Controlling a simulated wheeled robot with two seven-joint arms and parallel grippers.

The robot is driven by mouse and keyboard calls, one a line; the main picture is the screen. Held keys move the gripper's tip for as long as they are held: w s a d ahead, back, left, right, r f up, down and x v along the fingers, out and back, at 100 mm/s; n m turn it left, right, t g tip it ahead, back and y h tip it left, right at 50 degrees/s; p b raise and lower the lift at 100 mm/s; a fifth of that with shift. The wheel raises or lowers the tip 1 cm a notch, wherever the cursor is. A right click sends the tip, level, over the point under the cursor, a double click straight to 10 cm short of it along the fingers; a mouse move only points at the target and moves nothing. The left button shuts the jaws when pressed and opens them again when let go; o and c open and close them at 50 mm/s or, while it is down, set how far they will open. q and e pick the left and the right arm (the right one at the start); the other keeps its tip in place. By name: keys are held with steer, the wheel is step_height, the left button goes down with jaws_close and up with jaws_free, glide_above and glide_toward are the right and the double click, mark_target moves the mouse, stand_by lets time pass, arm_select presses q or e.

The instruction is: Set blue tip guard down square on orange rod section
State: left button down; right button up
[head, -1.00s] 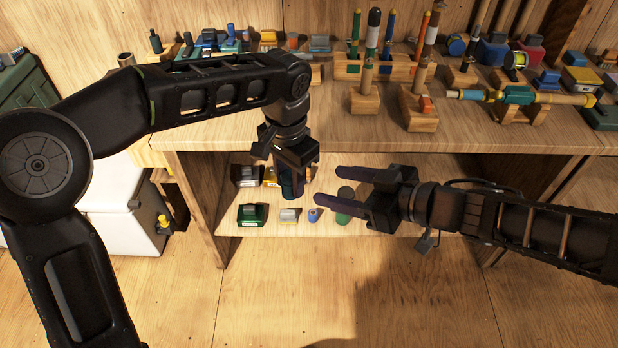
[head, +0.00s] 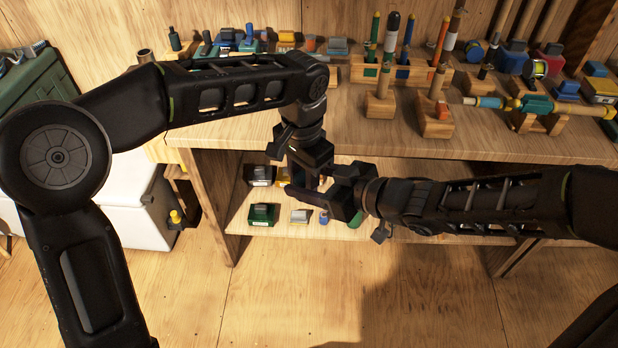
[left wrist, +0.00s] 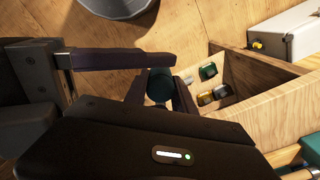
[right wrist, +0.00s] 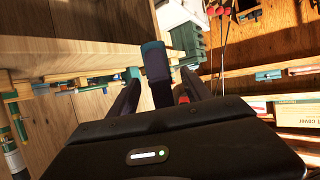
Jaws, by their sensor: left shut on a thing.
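My left gripper (head: 308,172) points down in front of the lower shelf, shut on a short dark blue-teal cylinder that looks like the blue tip guard. Its round end (left wrist: 160,84) shows between the left fingers in the left wrist view. In the right wrist view a dark blue, teal-topped piece (right wrist: 155,62) shows between my right fingers. My right gripper (head: 318,188) comes in from the right, open, its fingers around the held piece; I cannot tell if they touch it. An orange rod section (head: 441,42) stands upright among the rods on the bench.
The bench top (head: 240,132) holds wooden rod blocks, reels and several small boxes. The lower shelf (head: 270,230) carries small items, including a green box (head: 261,214). A white cooler (head: 120,215) stands at left. The floor in front is clear.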

mark_target(303, 175)
jaws_close()
arm_select(q)
steer(key=c, duration=1)
jaws_free()
steer(key=shift+o, duration=0.2)
step_height(303, 175, up, 8)
steer(key=shift+f, duration=0.2)
